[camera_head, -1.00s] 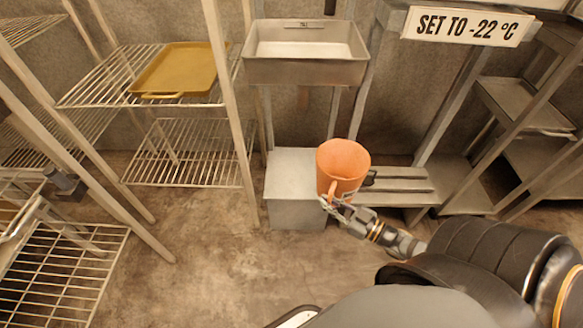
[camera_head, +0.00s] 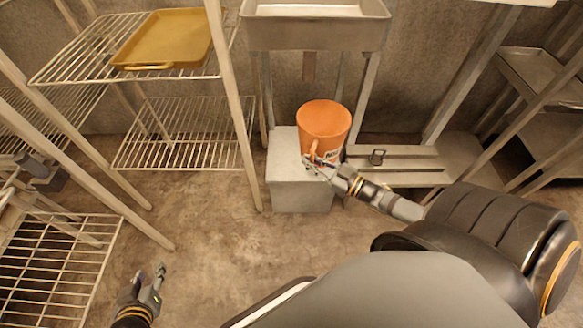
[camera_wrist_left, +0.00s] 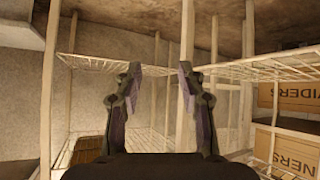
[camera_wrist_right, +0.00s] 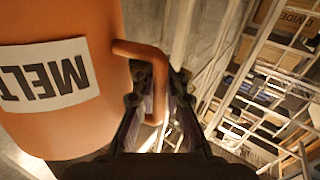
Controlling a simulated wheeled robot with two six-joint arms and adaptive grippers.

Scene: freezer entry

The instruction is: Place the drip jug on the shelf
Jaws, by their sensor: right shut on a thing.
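In the right wrist view the jug (camera_wrist_right: 105,30) fills the left side, with a white label reading "MELT", partly cut off. Its handle (camera_wrist_right: 150,55) runs down between the fingers of my right gripper (camera_wrist_right: 152,95). My left gripper (camera_head: 151,276) is open and empty, low at the left of the head view. Wire shelves (camera_head: 190,140) stand at the left.
A yellow tray (camera_head: 165,40) lies on the upper wire shelf. A metal basin (camera_head: 315,34) stands above the pale box (camera_head: 300,195). A low slatted bench (camera_head: 400,165) is to the right. A shelf post (camera_head: 232,110) stands between jug and wire shelves. The floor at centre left is clear.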

